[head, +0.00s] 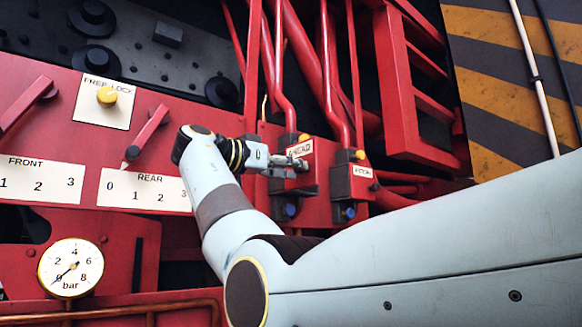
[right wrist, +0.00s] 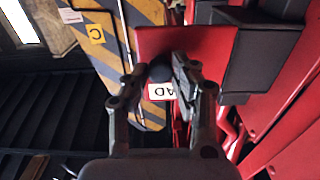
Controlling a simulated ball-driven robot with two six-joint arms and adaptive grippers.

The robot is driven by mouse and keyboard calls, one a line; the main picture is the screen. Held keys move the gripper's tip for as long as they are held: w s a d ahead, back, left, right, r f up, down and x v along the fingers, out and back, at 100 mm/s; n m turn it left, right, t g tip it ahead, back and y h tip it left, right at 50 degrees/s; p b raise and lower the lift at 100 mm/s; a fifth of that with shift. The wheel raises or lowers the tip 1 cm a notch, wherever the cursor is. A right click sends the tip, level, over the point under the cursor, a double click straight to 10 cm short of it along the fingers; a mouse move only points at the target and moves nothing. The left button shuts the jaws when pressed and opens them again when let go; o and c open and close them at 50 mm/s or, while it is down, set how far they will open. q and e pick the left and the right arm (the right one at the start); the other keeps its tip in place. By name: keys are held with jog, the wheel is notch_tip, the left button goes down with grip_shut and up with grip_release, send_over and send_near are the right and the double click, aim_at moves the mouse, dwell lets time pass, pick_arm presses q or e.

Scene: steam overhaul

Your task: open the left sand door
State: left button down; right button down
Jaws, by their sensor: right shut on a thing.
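My right gripper (head: 291,166) reaches across to a red box with a white label (head: 299,149) reading AHEAD. In the right wrist view my right gripper (right wrist: 158,78) is shut on a dark round knob (right wrist: 160,71) at the red box (right wrist: 205,42). Part of the label (right wrist: 161,91) shows beside the knob. A second small box with a label (head: 362,171) that I cannot read clearly sits to the right. Nothing in view is marked as a sand door, and I cannot tell whether the held knob belongs to one. My left gripper is not in view.
A red panel at left carries a PREP LOCK plate (head: 101,104) with a yellow knob, FRONT (head: 40,181) and REAR (head: 142,190) scales with red levers, and a pressure gauge (head: 71,268). Red pipes (head: 327,75) rise behind the boxes. A striped panel (head: 505,95) stands at right.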

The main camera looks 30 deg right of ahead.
jog(key=c, duration=1)
grip_release()
jog(key=shift+d, duration=0.1)
jog(key=shift+c, duration=0.2)
jog(key=a, duration=1.2)
jog(key=shift+s, duration=0.4)
jog(key=shift+f, duration=0.1)
